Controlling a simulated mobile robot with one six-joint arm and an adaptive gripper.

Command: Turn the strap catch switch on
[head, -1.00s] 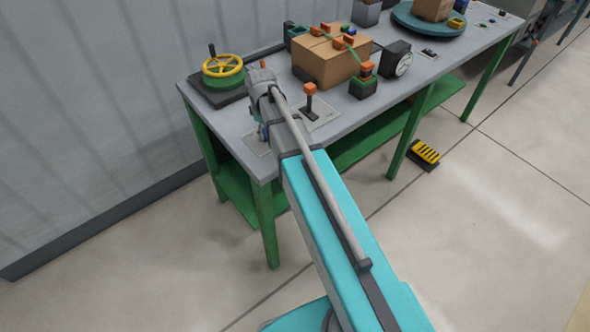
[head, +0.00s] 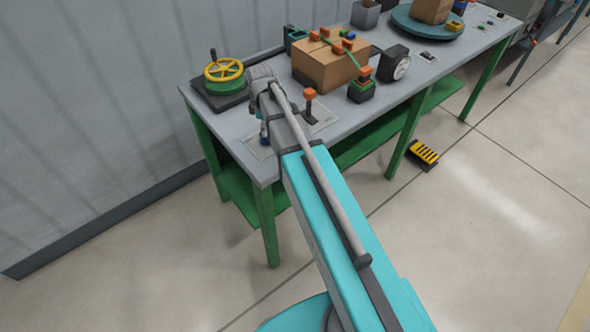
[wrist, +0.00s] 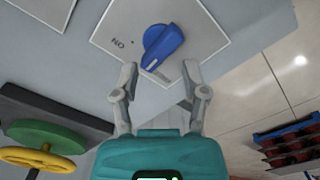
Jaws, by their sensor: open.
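A blue rotary knob (wrist: 163,46) sits on a pale plate (wrist: 208,30) in the wrist view; I take it as the strap catch switch. An "ON" mark shows on the plate to the knob's left. The knob's bar end, with a pale line, points toward the bottom of the view, not at that mark. My gripper (wrist: 160,70) is open, its fingertips to either side of the bar's lower end, with no clear contact. In the head view my arm largely hides the knob; the plate (head: 258,152) shows at the bench's near corner.
A yellow handwheel (head: 223,70) stands left of my wrist. An orange-topped lever (head: 309,96) stands close on the right. A strapped cardboard box (head: 330,64), a gauge (head: 396,64) and a turntable (head: 428,24) are farther along the grey bench (head: 235,130).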

